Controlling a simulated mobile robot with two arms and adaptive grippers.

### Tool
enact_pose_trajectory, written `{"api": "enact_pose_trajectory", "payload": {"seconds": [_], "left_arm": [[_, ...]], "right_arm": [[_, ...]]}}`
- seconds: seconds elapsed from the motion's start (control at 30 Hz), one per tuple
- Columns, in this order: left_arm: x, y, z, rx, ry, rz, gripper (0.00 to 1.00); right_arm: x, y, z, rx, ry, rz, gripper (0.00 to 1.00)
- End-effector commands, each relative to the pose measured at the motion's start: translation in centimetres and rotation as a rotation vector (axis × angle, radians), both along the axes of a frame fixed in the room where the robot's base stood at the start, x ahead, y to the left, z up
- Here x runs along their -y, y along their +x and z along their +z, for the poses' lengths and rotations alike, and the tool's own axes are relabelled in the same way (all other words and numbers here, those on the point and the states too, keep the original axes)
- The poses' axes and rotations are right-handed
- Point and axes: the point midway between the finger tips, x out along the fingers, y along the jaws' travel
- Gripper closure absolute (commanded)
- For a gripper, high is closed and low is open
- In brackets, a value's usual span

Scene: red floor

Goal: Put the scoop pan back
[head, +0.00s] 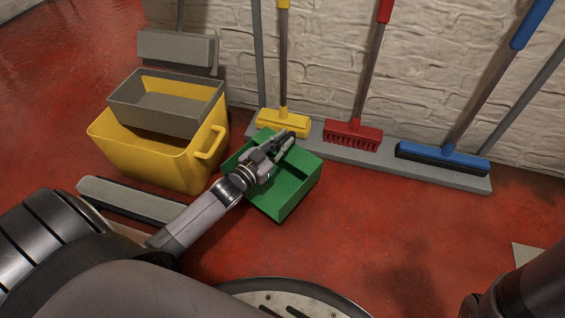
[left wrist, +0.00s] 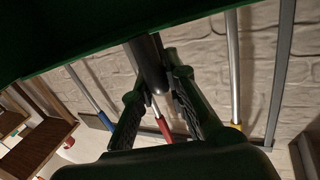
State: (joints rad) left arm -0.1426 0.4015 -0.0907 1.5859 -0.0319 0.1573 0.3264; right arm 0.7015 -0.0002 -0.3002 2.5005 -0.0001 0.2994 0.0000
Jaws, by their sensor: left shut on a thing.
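The green scoop pan (head: 297,201) is in the middle of the head view, in front of the grey rack base and right of the yellow bucket. My left gripper (head: 284,143) reaches over the pan and is shut on its dark handle. In the left wrist view the fingers (left wrist: 154,98) close around the handle (left wrist: 147,62), with the pan's dark green edge (left wrist: 90,46) above. I cannot tell whether the pan touches the floor. My right gripper is not in view.
A grey rack base (head: 455,178) along the brick wall holds a yellow brush (head: 283,122), a red brush (head: 352,136) and a blue squeegee (head: 442,154). The yellow bucket (head: 165,160) stands at left, a grey flat mop (head: 130,198) before it.

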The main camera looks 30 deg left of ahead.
Motion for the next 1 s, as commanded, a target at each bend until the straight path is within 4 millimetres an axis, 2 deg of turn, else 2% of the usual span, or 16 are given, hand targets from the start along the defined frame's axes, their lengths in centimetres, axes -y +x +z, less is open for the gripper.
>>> {"api": "enact_pose_trajectory", "payload": {"seconds": [0.03, 0.27, 0.5, 0.87, 0.9, 1.0], "left_arm": [[0.0, 0.1, -0.8, 0.003, 0.000, 0.000, 1.00], [0.0, 0.0, -2.0, 0.003, -0.001, 0.000, 1.00], [0.0, 0.0, -5.4, 0.002, 0.000, 0.000, 1.00], [0.0, 0.0, -5.4, 0.003, 0.000, 0.000, 1.00], [0.0, 0.0, -5.5, 0.001, 0.000, -0.001, 0.85], [0.0, 0.0, -5.5, 0.001, 0.000, -0.001, 0.79]], "right_arm": [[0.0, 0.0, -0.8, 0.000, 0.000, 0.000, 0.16], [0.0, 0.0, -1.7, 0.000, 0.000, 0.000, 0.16], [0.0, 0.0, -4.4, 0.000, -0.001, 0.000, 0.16], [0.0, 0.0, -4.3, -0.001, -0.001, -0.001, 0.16], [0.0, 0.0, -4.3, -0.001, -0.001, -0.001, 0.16], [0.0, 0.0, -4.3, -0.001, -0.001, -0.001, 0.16]]}}
